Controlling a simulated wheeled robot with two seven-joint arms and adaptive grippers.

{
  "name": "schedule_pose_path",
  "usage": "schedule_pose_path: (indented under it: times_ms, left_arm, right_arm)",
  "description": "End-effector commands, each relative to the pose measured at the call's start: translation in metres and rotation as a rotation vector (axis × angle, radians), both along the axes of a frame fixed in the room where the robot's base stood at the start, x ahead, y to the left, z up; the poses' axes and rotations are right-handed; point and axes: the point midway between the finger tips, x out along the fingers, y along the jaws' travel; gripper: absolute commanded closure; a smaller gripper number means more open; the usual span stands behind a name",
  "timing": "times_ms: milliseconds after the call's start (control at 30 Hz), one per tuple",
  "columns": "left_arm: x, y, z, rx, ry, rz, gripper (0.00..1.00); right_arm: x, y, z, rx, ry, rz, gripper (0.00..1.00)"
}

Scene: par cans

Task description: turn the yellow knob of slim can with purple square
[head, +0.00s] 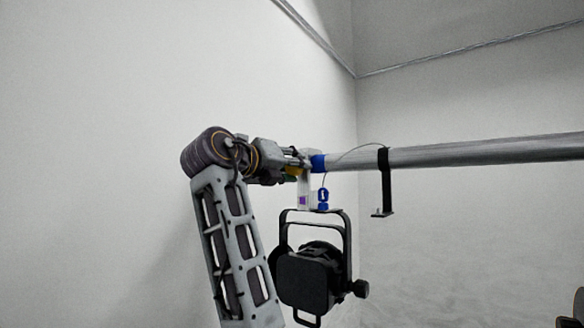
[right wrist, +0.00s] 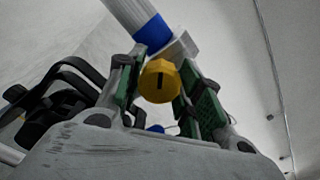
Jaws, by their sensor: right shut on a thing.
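The slim can (head: 305,280) is black and hangs in its yoke below the end of a metal pipe. A white clamp piece above it carries a small purple square (head: 302,200). The yellow knob (right wrist: 159,81) is faceted with a dark slot and sits between the green finger pads in the right wrist view. Only a sliver of yellow shows in the head view. My right gripper (head: 291,169) reaches in from the left at the clamp. It is shut on the knob, with one pad on each side (right wrist: 157,92). My left gripper is not in view.
The pipe (head: 480,151) runs right from the clamp, with blue tape (head: 318,163) near its end. A black hook bracket (head: 384,182) hangs from it. A thin cable and a blue tag (head: 323,197) are close to the clamp. A pale wall stands behind my arm.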

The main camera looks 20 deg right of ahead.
Motion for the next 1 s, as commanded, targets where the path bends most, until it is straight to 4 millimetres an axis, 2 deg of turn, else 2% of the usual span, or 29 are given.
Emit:
schedule_pose_path:
  times_ms: [300, 333, 500, 1000]
  left_arm:
    - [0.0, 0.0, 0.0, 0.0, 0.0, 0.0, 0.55]
    - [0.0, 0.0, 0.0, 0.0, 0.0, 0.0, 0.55]
    - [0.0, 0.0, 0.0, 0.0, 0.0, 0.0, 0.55]
    - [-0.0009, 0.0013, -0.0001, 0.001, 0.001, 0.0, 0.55]
  right_arm:
    - [0.0, -0.0005, -0.0001, 0.001, 0.0, -0.001, 0.88]
    - [-0.0001, -0.0006, -0.0002, 0.001, 0.0, -0.001, 0.63]
    - [0.0, -0.0004, -0.0002, 0.001, 0.0, -0.001, 0.42]
    - [-0.0032, 0.0042, 0.0003, 0.0, -0.001, 0.001, 0.42]
